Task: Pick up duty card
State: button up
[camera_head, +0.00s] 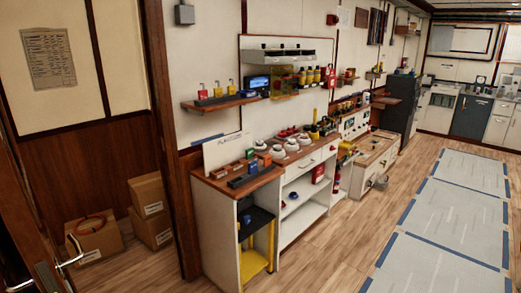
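I cannot tell for certain which thing is the duty card. A white card or sign (226,150) with dark lettering stands upright at the back left of the wooden counter (215,183), against the wall. A printed paper sheet (48,58) hangs on the cream wall panel at the upper left. The print on both is too small to read. My gripper is not in view.
Small coloured blocks (262,160) and white round items (292,144) crowd the counter. A wall shelf (215,102) holds padlocks. Cardboard boxes (94,236) sit at the lower left beside a door handle (75,250). The wooden floor (320,255) before the counter is clear.

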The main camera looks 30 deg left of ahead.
aim_at(249, 152)
jog(key=i, duration=2.15)
jog(key=u, duration=2.25)
